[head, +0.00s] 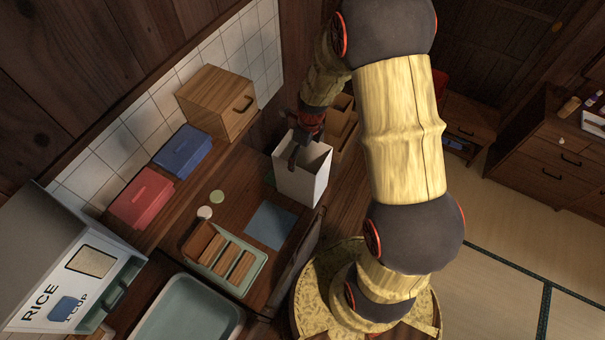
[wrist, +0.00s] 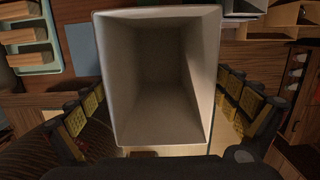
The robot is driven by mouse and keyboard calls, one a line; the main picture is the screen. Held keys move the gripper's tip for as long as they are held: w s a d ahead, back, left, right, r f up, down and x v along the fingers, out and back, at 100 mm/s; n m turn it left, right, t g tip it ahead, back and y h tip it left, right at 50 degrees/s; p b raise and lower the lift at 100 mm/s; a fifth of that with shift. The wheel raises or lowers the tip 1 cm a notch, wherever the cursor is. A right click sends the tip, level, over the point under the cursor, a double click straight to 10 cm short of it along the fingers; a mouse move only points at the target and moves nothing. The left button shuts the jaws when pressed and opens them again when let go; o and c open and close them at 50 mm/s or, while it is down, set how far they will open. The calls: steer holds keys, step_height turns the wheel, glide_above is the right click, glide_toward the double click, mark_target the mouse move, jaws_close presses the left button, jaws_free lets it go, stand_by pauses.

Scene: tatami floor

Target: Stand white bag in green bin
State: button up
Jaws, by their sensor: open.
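The white bag (head: 303,178) stands upright, open at the top, on the dark wooden counter. In the wrist view the white bag (wrist: 155,138) fills the middle, and I look down into its empty inside. My gripper (head: 298,148) is over the bag's top edge. In the wrist view its fingers are spread wide, one on each side of the bag, with gaps between them and the bag.
A pale green tray (head: 245,290) holds several wooden blocks, beside a pale green tub (head: 230,322). A blue mat (head: 270,225) lies nearby. Red (head: 140,196) and blue (head: 182,150) boxes and a wooden box (head: 217,100) line the wall. Open wooden compartments (head: 342,125) stand right of the bag.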

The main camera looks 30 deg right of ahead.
steer(key=shift+c, duration=0.8)
steer(key=c, duration=0.9)
steer(key=shift+r, duration=0.1)
